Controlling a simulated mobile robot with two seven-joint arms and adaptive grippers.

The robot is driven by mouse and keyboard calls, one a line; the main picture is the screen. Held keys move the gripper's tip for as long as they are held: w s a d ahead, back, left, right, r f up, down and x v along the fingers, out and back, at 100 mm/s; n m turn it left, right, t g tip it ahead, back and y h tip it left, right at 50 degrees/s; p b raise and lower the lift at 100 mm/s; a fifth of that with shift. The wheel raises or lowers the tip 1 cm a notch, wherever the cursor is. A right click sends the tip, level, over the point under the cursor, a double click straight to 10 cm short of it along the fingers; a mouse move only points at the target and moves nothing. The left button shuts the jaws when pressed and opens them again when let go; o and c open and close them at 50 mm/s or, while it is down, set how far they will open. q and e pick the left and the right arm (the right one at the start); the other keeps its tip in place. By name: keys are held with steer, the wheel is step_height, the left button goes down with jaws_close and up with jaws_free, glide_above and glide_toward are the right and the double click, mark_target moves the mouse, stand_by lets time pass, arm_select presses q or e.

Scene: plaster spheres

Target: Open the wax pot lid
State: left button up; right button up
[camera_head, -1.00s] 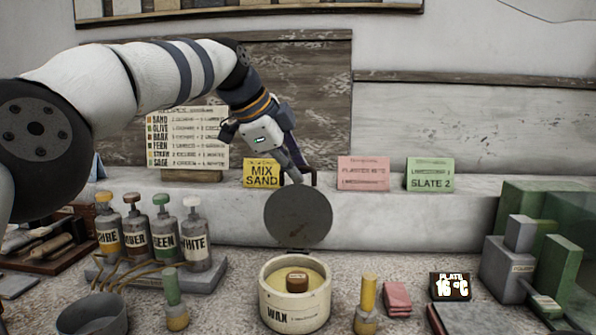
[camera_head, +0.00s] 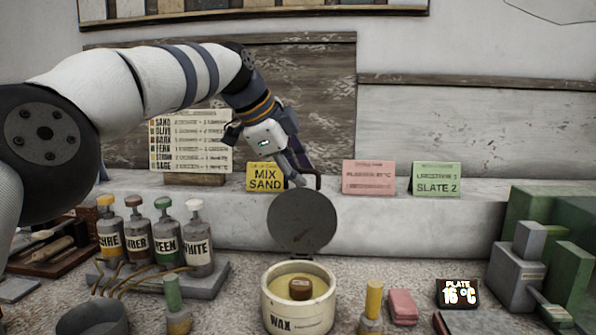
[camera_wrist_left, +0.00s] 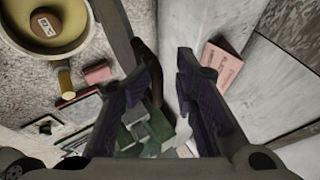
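My left gripper (camera_head: 300,181) is at the lid's top edge, by a dark handle, partly hidden behind the lid. There the pot (camera_wrist_left: 88,40) is at upper left and the lid (camera_wrist_left: 112,25) shows nearly edge-on. My right gripper is not in view.
Labelled bottles (camera_head: 167,243) stand left of the pot. A yellow-topped stamp (camera_head: 373,300) and a pink block (camera_head: 403,306) are to its right. Grey and green blocks (camera_head: 519,262) fill the far right. Cards line the ledge (camera_head: 420,212) behind.

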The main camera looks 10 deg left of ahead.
arm_select(q)
steer(key=shift+f, duration=0.1)
steer(key=v, duration=1.2)
